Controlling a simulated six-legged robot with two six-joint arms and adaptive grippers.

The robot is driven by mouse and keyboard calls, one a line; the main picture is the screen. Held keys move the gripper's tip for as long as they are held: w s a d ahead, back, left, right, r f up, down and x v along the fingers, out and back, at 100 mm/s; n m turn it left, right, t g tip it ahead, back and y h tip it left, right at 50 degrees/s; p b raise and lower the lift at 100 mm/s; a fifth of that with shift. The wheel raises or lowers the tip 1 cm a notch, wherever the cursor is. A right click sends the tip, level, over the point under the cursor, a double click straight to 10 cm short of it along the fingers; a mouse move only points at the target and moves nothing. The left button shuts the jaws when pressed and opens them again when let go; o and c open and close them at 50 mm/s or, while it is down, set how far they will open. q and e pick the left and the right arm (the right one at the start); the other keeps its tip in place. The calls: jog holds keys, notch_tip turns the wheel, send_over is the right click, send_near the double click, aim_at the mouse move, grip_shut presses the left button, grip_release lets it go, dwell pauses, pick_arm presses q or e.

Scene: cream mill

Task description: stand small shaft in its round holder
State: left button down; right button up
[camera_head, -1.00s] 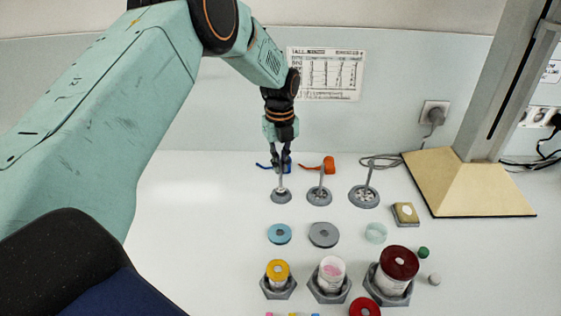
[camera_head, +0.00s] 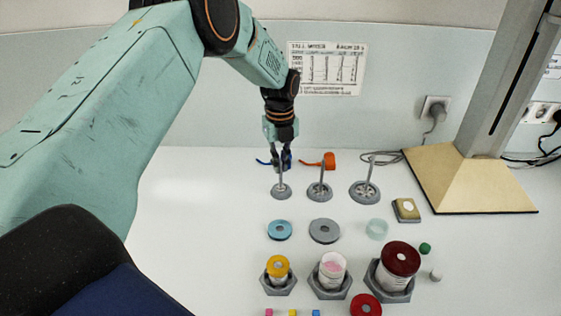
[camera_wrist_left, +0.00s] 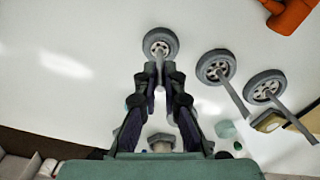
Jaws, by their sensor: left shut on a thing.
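The small shaft (camera_head: 281,177) is a thin grey rod with a spoked foot. It stands about upright, with its foot at the small round grey holder (camera_head: 274,194). My left gripper (camera_head: 280,165) is shut on the upper part of the rod. In the left wrist view, the left gripper's fingers (camera_wrist_left: 160,85) close on the shaft from both sides, and the spoked foot (camera_wrist_left: 160,46) shows inside the dark ring. The foot looks level with the ring, but full seating cannot be told. My right gripper is not in view.
Two larger shafts (camera_head: 321,176) (camera_head: 370,172) stand in round holders to the right. A blue item (camera_head: 287,158) and an orange item (camera_head: 329,160) lie behind. Flat rings (camera_head: 280,230) and jars in hexagonal holders (camera_head: 279,284) are in front. The table's left is clear.

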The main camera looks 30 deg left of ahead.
pick_arm(q)
jog(key=shift+d+r, duration=0.1)
jog(key=shift+r, duration=0.05)
jog(key=shift+r+p, duration=1.35)
jog(key=shift+f, duration=0.15)
jog(key=shift+f+b, duration=0.45)
jog(key=shift+f, duration=0.2)
jog(key=shift+f+b, duration=0.6)
jog(key=shift+f, duration=0.55)
jog(key=c, duration=1.4)
grip_release()
jog(key=shift+o, duration=0.4)
